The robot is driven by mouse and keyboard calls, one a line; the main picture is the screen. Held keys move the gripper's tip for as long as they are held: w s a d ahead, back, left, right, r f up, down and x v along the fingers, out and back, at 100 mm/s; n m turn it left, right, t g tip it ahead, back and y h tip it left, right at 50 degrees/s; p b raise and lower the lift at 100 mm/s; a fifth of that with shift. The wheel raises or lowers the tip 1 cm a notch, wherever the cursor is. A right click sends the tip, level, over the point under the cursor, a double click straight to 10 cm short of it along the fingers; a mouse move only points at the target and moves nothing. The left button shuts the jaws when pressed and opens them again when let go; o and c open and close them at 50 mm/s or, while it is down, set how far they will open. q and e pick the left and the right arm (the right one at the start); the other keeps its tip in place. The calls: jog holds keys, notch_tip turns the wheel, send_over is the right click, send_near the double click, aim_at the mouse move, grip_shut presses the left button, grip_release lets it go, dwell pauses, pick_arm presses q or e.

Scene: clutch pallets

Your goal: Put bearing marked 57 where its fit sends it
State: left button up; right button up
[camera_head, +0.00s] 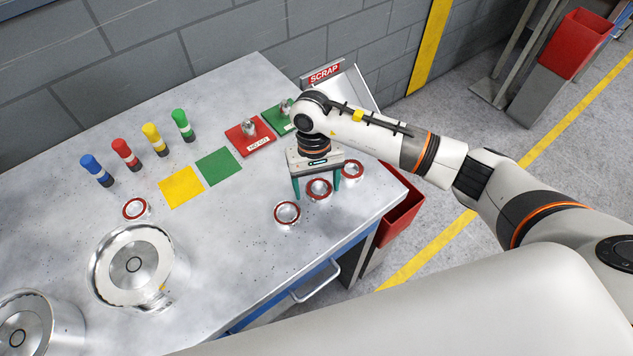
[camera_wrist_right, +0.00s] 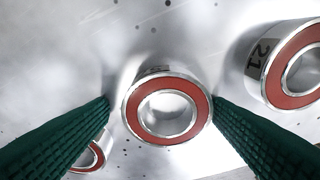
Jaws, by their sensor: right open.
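My right gripper (camera_head: 316,193) is open, pointing down at the table's right part, its green fingers on either side of a red-sealed bearing (camera_head: 319,181). In the wrist view this bearing (camera_wrist_right: 130,112) sits between the fingers (camera_wrist_right: 162,106), with no clear grip on it; the mark on its rim is unreadable. A second bearing (camera_head: 352,162) and a third (camera_head: 287,222) lie to either side. In the wrist view one neighbour (camera_wrist_right: 285,67) shows a mark like 21; the other (camera_wrist_right: 99,157) is partly hidden by a finger. No 57 is legible. My left gripper is out of view.
A fourth red-sealed bearing (camera_head: 135,217) lies near large metal housings (camera_head: 105,270). Yellow (camera_head: 182,187) and green (camera_head: 219,166) pads lie mid-table. A red NO GO block (camera_head: 262,147) and green block (camera_head: 272,119) carry gauges. A SCRAP sign (camera_head: 324,74) stands behind; coloured pegs (camera_head: 126,155) stand left.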

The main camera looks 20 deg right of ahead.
aim_at(316, 179)
jog(key=shift+s+d+f, duration=0.1)
jog(key=shift+d, duration=0.15)
jog(key=shift+d+r+p, duration=0.15)
jog(key=shift+r+p, duration=0.65)
jog(key=shift+p, duration=0.45)
jog(key=shift+w+r+b, duration=0.3)
jog(key=shift+r+b, duration=0.05)
jog(key=shift+b, duration=0.4)
notch_tip(316, 179, up, 11)
jog(key=w+b, duration=0.2)
jog(key=b, duration=0.1)
jog(key=shift+b, duration=0.3)
jog(key=shift+s+f, duration=0.1)
jog(key=shift+f, duration=0.05)
